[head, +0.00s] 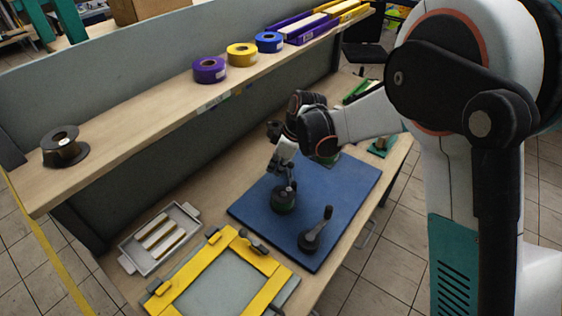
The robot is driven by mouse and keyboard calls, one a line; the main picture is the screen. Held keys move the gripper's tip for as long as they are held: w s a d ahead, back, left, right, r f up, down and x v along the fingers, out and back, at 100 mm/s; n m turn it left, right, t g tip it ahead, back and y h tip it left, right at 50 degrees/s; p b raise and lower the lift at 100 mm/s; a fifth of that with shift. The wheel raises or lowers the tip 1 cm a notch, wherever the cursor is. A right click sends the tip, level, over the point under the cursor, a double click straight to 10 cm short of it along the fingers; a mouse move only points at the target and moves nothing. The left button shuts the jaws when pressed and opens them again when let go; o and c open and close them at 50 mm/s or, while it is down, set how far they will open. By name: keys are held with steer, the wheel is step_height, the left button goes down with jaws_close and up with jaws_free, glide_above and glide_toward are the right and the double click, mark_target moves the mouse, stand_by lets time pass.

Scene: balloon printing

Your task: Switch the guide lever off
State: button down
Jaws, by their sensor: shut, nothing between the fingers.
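On the blue board (345,205) stand two dark pieces, and I cannot tell for sure which is the guide lever. One is a dark lever (315,236) with a round base and an upright handle, near the board's front edge. The other is a round dark-green piece (284,200) with a short stem, left of it. My gripper (280,172) points down just above and behind the dark-green piece, its fingers shut and empty. I cannot tell whether the fingertips touch its stem. The dark lever stands apart from my gripper.
A yellow frame (190,268) lies front left, beside a grey tray (128,263) of light bars. The shelf (130,120) above holds purple (210,70), yellow (241,55) and blue (269,42) rolls and a dark spool (62,145). The board's right side is clear.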

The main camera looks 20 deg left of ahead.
mark_target(291, 172)
steer(key=x, duration=0.3)
steer(key=shift+f+b, duration=0.3)
steer(key=shift+f, duration=0.05)
steer(key=shift+d, duration=1.85)
steer(key=shift+d, duration=0.1)
